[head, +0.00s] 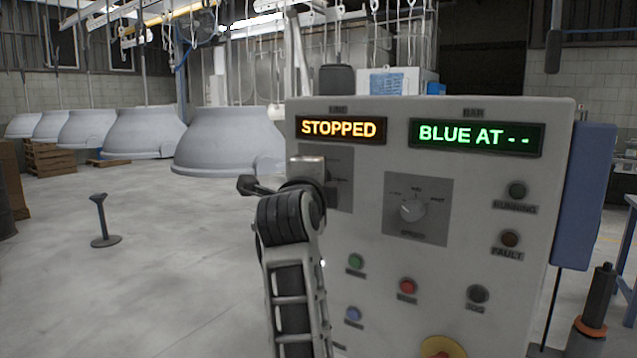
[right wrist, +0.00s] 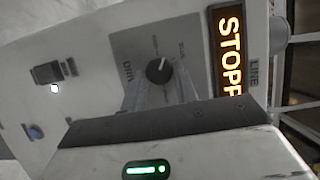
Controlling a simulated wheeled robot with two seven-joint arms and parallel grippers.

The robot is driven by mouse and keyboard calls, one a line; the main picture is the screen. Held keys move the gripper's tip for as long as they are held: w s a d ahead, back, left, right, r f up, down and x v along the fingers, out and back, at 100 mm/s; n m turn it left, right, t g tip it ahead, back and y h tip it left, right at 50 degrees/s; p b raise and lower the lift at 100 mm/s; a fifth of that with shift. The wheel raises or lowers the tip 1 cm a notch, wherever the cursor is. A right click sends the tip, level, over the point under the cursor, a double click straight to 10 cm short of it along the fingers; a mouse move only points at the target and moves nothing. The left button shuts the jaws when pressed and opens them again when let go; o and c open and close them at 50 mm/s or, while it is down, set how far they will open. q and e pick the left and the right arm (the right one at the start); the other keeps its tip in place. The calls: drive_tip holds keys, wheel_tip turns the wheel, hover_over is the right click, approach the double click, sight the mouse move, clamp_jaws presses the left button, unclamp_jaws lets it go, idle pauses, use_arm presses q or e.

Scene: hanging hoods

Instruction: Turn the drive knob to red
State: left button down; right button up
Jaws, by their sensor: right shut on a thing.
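The control panel (head: 380,260) stands in the middle of the head view. Its left dial plate (head: 340,165) is mostly covered by my right gripper (head: 308,180). In the right wrist view a dark round knob (right wrist: 158,71) with a white pointer line sits on this plate (right wrist: 135,42), by the display reading STOPPED. The fingers of my right gripper (right wrist: 165,88) reach up to the knob and are shut on it. The plate's small labels are too blurred to read surely. My left gripper is in neither view.
A second dial (head: 412,208) sits to the right, with several buttons and lamps below and beside it. One display (head: 340,129) reads STOPPED, the other (head: 476,138) BLUE AT - -. Grey hoods (head: 150,132) hang at the left over open floor. A post (head: 103,220) stands there.

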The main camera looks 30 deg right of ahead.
drive_tip(key=n, duration=0.1)
drive_tip(key=n+g, duration=0.1)
drive_tip(key=n, duration=0.1)
drive_tip(key=n+g+y, duration=0.1)
drive_tip(key=shift+r+n, duration=0.25)
drive_tip(key=shift+n, duration=0.15)
drive_tip(key=shift+w, duration=0.1)
idle(0.4)
drive_tip(key=o, duration=1)
drive_tip(key=shift+c, duration=0.2)
drive_tip(key=shift+a, duration=0.1)
use_arm(q)
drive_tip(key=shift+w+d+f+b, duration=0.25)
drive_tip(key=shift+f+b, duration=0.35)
drive_tip(key=shift+b, duration=0.95)
use_arm(e)
drive_tip(key=v, duration=1.6)
drive_tip(key=shift+r, duration=0.2)
